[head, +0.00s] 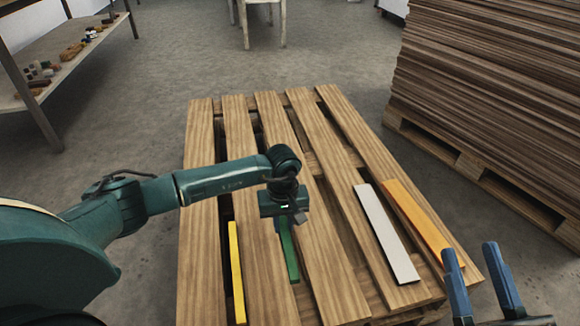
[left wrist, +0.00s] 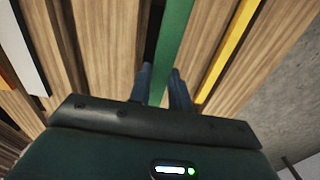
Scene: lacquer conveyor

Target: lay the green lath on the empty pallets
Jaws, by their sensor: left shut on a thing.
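A green lath (head: 289,255) is under my left gripper (head: 283,217) in the head view, over the slatted wooden pallet (head: 335,140). The left wrist view shows the green lath (left wrist: 174,35) running up from between the blue fingers of my left gripper (left wrist: 159,72), which is shut on it. I cannot tell whether the lath touches the pallet. Its far end is hidden by the gripper in the head view. My right gripper (head: 473,250) is open and empty at the lower right, its two blue fingers well apart, near the pallet's right corner.
A yellow lath (head: 236,272) lies left of the green one. A white lath (head: 387,235) and an orange lath (head: 420,222) lie on the pallet's right side. A tall board stack (head: 490,100) stands at right, a shelf (head: 60,70) at left. The pallet's far part is bare.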

